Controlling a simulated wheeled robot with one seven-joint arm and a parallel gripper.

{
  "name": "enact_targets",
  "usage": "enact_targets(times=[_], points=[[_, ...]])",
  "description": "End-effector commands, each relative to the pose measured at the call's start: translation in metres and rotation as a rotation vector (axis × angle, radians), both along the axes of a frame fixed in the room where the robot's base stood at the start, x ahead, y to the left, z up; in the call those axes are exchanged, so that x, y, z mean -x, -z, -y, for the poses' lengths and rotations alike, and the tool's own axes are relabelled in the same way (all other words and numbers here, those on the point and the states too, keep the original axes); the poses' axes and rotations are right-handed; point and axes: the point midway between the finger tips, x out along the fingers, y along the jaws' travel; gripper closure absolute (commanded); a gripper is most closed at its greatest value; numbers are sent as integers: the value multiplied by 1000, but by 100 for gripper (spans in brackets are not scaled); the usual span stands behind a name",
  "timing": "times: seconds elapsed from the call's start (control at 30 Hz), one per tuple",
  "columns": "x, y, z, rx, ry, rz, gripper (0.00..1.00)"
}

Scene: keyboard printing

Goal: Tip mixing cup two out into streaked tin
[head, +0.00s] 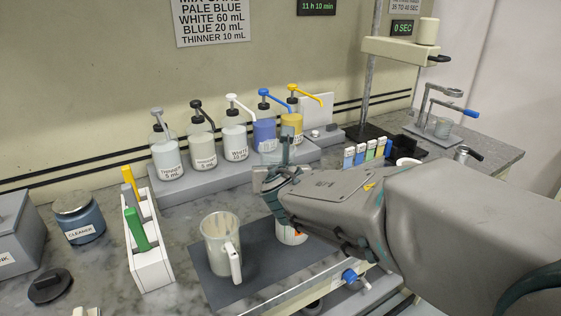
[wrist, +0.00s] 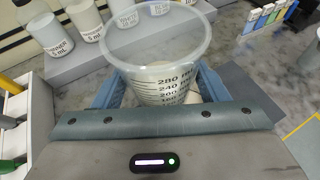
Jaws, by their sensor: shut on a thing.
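My gripper (head: 274,184) is shut on a clear measuring cup (wrist: 162,82). In the wrist view the cup stands between the blue fingers, with dark graduation marks facing me and its wide rim uppermost. In the head view my gripper and arm hide most of it. A pale vessel with an orange mark (head: 291,234) shows just below my gripper; I cannot tell whether it is the held cup or a tin. A grey-white jug with a handle (head: 220,245) stands upright on the dark mat, left of my gripper. No streaked tin can be made out for certain.
Several pump bottles (head: 234,135) stand on a grey step behind my gripper. A white rack (head: 149,245) with coloured tools and a blue cleaner jar (head: 79,217) are at the left. The dark mat (head: 262,255) has bare room between jug and pale vessel.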

Motion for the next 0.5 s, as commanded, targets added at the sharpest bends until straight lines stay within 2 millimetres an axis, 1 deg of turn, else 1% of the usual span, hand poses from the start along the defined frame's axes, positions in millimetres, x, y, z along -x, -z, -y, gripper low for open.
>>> enact_targets(times=[0.17, 0.5], points=[[2, -8, -2, -49, 0, -42, 74], [7, -17, -9, -210, 0, -176, 74]])
